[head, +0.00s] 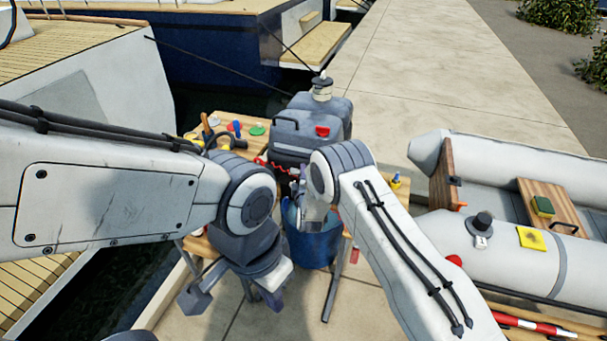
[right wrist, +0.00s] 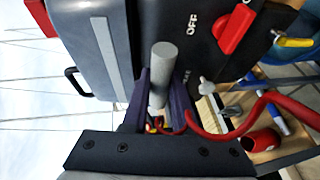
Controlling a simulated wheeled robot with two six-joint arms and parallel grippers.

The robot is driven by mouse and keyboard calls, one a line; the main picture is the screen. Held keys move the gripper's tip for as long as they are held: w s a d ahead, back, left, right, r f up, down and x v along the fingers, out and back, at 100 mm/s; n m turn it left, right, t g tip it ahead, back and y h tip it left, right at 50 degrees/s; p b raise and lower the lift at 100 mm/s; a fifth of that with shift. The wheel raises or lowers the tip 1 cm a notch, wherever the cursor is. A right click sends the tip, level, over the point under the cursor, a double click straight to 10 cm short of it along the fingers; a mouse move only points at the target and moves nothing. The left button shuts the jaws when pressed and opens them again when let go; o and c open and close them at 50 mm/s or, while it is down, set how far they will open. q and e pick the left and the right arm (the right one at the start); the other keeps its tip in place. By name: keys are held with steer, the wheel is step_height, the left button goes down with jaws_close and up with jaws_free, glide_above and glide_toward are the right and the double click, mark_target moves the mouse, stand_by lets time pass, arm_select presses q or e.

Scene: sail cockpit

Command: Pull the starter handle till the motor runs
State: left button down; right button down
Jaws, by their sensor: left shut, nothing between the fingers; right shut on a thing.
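The grey outboard motor (head: 292,135) stands on a wooden bench in the head view, with a red part on its cowl. Its front panel shows in the right wrist view, with a red switch (right wrist: 235,28) near the word OFF. My right gripper (head: 298,188) is at the motor's front, its fingertips mostly hidden in the head view. In the right wrist view, it is shut on a grey cylindrical grip, which looks like the starter handle (right wrist: 163,68). Whether its cord is drawn out is hidden. My left gripper (head: 270,298) is shut and empty, low in front of the bench.
A blue bucket (head: 314,245) is below the motor. Tools and coloured items lie on the bench (head: 203,133). A red coiled cord (right wrist: 228,134) hangs near the right gripper. An inflatable dinghy (head: 475,240) lies at the right; open quay (head: 440,80) is behind.

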steer(key=s+a, duration=0.2)
steer(key=s, duration=0.5)
steer(key=s+a+p, duration=0.1)
steer(key=s+a, duration=0.1)
steer(key=s, duration=0.5)
steer(key=shift+s+a, duration=0.2)
steer(key=shift+a, duration=0.15)
